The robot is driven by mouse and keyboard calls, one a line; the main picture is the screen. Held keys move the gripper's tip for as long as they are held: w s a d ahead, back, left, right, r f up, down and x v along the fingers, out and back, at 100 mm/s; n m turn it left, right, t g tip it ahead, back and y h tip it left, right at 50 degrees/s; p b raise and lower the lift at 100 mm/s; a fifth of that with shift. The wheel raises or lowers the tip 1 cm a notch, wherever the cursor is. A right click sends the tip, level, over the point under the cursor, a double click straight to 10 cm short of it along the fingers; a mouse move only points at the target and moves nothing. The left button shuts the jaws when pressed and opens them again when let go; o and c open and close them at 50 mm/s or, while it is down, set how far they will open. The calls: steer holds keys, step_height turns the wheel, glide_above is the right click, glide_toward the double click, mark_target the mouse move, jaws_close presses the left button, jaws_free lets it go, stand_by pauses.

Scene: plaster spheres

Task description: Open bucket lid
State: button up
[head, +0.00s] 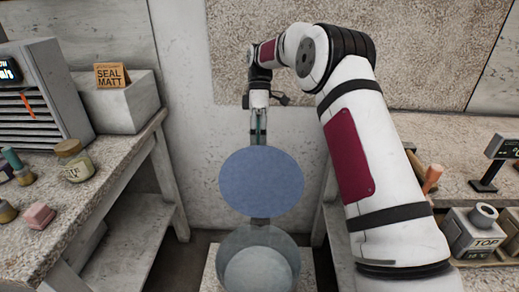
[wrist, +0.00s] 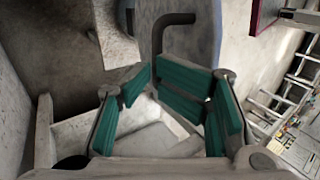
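The blue round lid (head: 261,181) stands raised above the back of the bucket, its flat face toward the head camera. The translucent grey bucket (head: 258,243) is below it, with a dark hinge piece (head: 260,221) between them. My gripper (head: 259,138) is behind the lid's top edge, pointing down; the lid hides its tips. In the wrist view, the green-padded fingers (wrist: 160,100) are apart with no object visible between them. Contact with the lid cannot be told.
The bucket stands on a pale low stand (head: 208,275). A bench (head: 110,165) with jars and a grey box is at left. Another bench (head: 470,150) with a scale and a "TOP" block is at right. A wall is close behind my gripper.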

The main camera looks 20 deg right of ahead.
step_height(320, 180, up, 7)
steer(key=shift+d, duration=0.2)
steer(key=shift+s, duration=0.15)
